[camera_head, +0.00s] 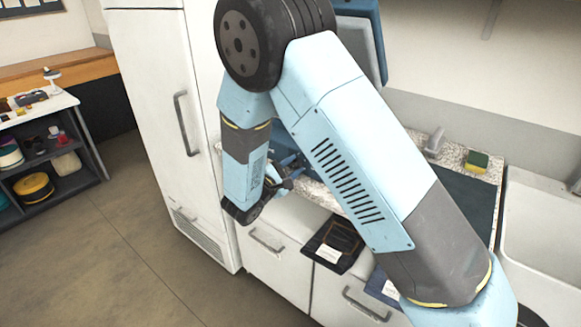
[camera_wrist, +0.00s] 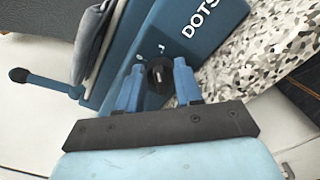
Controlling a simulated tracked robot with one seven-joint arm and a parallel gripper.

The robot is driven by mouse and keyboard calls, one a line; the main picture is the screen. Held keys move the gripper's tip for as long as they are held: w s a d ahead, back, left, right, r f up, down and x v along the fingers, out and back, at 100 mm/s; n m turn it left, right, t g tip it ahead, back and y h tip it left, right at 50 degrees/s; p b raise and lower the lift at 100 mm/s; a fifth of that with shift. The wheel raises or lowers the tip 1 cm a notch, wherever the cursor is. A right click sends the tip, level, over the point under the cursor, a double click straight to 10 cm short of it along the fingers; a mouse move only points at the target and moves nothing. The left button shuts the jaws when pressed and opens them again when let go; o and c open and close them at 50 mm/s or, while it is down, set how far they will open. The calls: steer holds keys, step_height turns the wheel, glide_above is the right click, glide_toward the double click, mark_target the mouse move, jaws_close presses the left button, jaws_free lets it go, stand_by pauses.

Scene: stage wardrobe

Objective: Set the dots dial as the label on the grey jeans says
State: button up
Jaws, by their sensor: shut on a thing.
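In the wrist view, a black round dial (camera_wrist: 157,76) sits on a blue housing (camera_wrist: 205,25) lettered "DOTS". A white mark shows on the dial's face, and a "1" and what looks like a "0" are printed beside it. My gripper (camera_wrist: 158,82) is shut on the dial, with one blue finger on each side. In the head view my arm hides the dial. Dark folded jeans (camera_head: 345,237) with a white label (camera_head: 328,254) hang over the counter front; the writing is too small to read. I cannot make out for certain which garment is the grey jeans.
A navy garment (camera_head: 376,281) with a label hangs beside the dark jeans. A sponge (camera_head: 477,161) and a sink (camera_head: 540,225) are to the right. A white fridge (camera_head: 150,100) stands left.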

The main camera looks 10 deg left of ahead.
steer(key=shift+a+m, duration=0.1)
steer(key=shift+m, duration=1.1)
steer(key=o, duration=1)
steer(key=shift+f, duration=0.1)
steer(key=shift+s, duration=0.1)
steer(key=v, duration=1.3)
steer(key=shift+s+a, duration=0.15)
steer(key=shift+s, duration=0.1)
